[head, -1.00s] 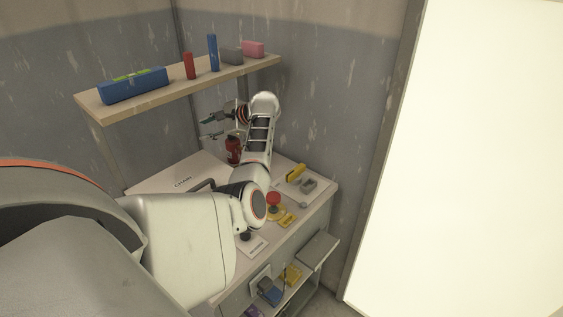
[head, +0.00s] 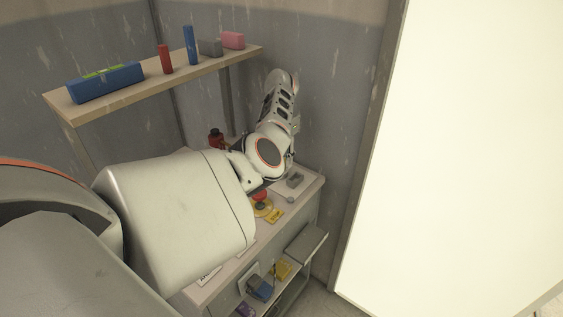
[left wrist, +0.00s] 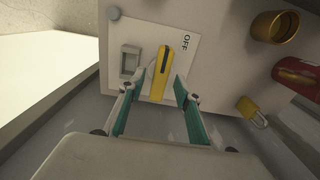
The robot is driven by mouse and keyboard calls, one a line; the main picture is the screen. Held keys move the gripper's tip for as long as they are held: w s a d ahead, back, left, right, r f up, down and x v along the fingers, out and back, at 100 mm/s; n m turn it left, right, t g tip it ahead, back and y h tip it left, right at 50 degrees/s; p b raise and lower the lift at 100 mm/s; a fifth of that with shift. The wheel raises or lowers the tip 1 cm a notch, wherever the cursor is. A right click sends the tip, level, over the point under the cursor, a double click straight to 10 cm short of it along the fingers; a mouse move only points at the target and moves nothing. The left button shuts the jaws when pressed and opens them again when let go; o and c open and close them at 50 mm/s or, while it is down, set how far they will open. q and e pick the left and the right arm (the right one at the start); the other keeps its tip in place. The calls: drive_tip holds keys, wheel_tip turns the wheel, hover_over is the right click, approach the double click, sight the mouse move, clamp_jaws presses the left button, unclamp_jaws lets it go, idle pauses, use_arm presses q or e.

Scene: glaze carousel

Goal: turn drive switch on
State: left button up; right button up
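The drive switch shows in the left wrist view as a yellow lever handle (left wrist: 161,73) on a white plate (left wrist: 200,63). The word OFF is printed on the plate to the right of the lever. My left gripper (left wrist: 160,77) is open, with its teal-padded fingers on either side of the lever's near part. I see no clear contact between pads and lever. In the head view my left arm hides the lever and the gripper. My right gripper is in neither current view.
A grey block (left wrist: 130,60) sits left of the lever, close to the left finger. A brass cup (left wrist: 274,27), a red object (left wrist: 297,76) and a yellow tag (left wrist: 252,112) are to the right. In the head view, a red button (head: 260,197) is in front of my arm. A shelf (head: 160,83) hangs behind.

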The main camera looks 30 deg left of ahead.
use_arm(q)
drive_tip(key=shift+f, duration=0.85)
clamp_jaws()
